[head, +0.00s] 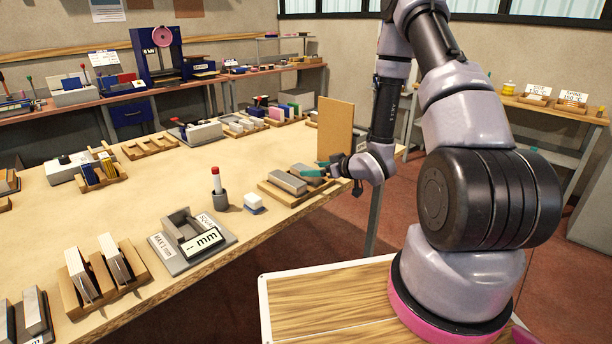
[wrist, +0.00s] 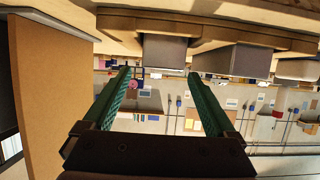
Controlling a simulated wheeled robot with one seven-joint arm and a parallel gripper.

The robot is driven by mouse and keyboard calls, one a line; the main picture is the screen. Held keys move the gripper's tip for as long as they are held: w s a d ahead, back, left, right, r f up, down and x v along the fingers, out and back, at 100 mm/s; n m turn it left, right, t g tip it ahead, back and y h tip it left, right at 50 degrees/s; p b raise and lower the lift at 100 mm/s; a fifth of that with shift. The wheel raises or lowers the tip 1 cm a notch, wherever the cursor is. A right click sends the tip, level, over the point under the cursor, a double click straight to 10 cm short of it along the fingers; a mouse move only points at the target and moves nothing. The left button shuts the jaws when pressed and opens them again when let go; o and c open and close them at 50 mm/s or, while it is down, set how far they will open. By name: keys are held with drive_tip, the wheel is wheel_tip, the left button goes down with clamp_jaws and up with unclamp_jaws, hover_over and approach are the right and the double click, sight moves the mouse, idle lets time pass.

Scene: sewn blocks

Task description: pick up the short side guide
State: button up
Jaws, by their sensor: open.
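A wooden tray (head: 268,187) near the table's right front edge holds grey blocks; the nearer one (head: 288,182) lies lengthwise. Another grey block (head: 306,171) is partly hidden by my gripper (head: 313,174). I cannot tell for certain which is the short side guide. In the wrist view my gripper (wrist: 159,73) is open with teal fingers apart and empty. One grey block (wrist: 165,51) shows just beyond the fingertips, roughly between them, and a second grey block (wrist: 236,61) is to its right. Both sit against the tray's wooden edge (wrist: 200,24).
An upright brown board (head: 336,128) stands close behind my gripper; it fills the left of the wrist view (wrist: 50,95). A red-topped marker in a cup (head: 217,192), a small white-and-blue block (head: 253,204) and a grey "mm" gauge (head: 192,240) stand left of the tray. The table's middle is clear.

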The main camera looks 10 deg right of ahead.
sight(306, 169)
drive_tip(key=x, duration=0.5)
drive_tip(key=shift+f, duration=0.15)
clamp_jaws()
